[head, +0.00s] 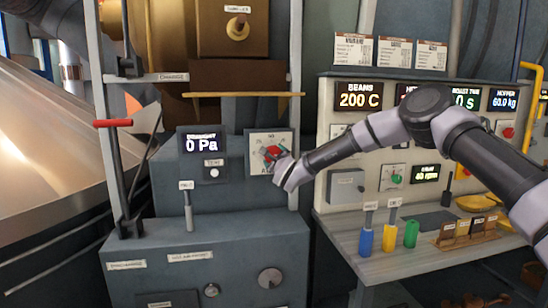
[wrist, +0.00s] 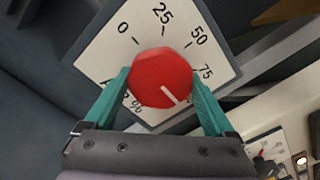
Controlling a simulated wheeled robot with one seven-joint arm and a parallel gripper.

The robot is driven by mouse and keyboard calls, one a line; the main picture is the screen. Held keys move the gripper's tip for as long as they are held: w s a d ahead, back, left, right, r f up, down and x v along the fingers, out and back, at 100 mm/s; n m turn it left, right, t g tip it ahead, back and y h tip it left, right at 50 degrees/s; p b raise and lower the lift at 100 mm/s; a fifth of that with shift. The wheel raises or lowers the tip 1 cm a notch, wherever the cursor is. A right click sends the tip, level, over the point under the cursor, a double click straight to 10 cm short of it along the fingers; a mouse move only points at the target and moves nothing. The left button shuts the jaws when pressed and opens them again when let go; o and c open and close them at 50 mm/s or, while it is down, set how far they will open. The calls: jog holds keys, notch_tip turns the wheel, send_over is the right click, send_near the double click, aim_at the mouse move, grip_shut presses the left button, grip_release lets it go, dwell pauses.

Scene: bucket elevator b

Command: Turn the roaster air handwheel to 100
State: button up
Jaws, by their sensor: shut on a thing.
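The roaster air handwheel is a red round knob (wrist: 160,80) on a white dial plate (wrist: 97,55). In the wrist view the dial reads 0, 25, 50 and 75; the mark after 75 is mostly hidden by a finger. The knob's white pointer line points to the lower right, past 75, towards that hidden mark. My gripper (wrist: 158,98) has its two teal fingers shut on the knob, one on each side. In the head view the dial plate (head: 258,139) is right of the 0 Pa display, and my gripper (head: 275,156) covers part of it.
The draught display (head: 201,143) reads 0 Pa, left of the dial. A lever (head: 188,205) stands on the grey cabinet below. A red-handled lever (head: 113,123) is farther left. A bench (head: 345,230) with coloured-handled tools and a control panel is at the right.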

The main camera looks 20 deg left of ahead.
jog(key=shift+f, duration=0.1)
jog(key=o, duration=1.1)
jog(key=v, duration=1)
jog(key=shift+s+d, duration=0.25)
jog(key=shift+s, duration=0.05)
